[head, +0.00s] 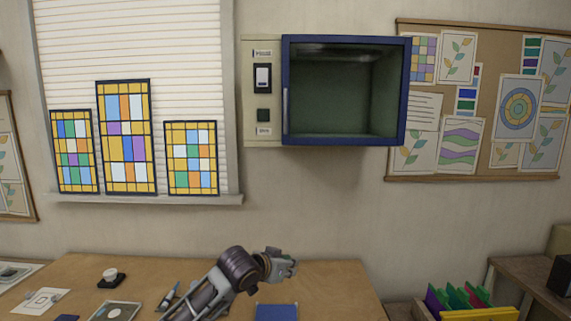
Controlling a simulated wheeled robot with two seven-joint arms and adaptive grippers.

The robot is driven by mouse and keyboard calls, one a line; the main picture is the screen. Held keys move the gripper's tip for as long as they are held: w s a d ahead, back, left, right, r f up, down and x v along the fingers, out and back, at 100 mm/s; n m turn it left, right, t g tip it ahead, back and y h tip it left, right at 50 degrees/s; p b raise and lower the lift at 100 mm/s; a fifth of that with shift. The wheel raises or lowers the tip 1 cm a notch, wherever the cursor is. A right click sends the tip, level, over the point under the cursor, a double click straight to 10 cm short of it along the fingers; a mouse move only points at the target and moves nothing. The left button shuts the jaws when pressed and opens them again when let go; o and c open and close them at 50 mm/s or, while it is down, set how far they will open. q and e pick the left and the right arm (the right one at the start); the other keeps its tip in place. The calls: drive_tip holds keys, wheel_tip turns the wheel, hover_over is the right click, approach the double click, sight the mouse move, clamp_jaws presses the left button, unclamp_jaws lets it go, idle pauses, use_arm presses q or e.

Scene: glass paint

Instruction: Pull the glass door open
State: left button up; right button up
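The glass door (345,96) has a blue frame and fronts a dark green wall cabinet. A pale vertical handle (286,104) is on the left side of its frame. The door looks shut against the cabinet. My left gripper (288,268) is low in the head view, over the back part of the table, well below the door and apart from it. It is seen small and from the side, so its finger opening cannot be made out. My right gripper is out of view.
A cream control panel (262,92) adjoins the cabinet's left side. The wooden table (335,292) holds a blue item (276,312), a small cup (110,275) and papers. A pinboard (486,176) hangs at right. The wall below the cabinet is clear.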

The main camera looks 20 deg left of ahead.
use_arm(q)
wheel_tip(320, 180, up, 25)
drive_tip(key=w+a+t, duration=0.1)
drive_tip(key=a+t, duration=0.1)
drive_tip(key=t, duration=0.1)
drive_tip(key=s+a+r+t+h, duration=0.1)
drive_tip(key=s+a+r, duration=0.1)
drive_tip(key=r, duration=0.8)
drive_tip(key=s+a+r+t, duration=0.1)
drive_tip(key=s+a+r, duration=0.2)
drive_tip(key=r, duration=0.7)
drive_tip(key=shift+s+r+t+h, duration=0.35)
drive_tip(key=shift+s+t+h, duration=0.05)
drive_tip(key=shift+s, duration=0.7)
drive_tip(key=shift+w+d+p, duration=0.1)
drive_tip(key=shift+p, duration=0.2)
drive_tip(key=p, duration=0.5)
hover_over(286, 128)
drive_tip(key=shift+w+a, duration=0.2)
drive_tip(key=shift+w, duration=0.1)
clamp_jaws()
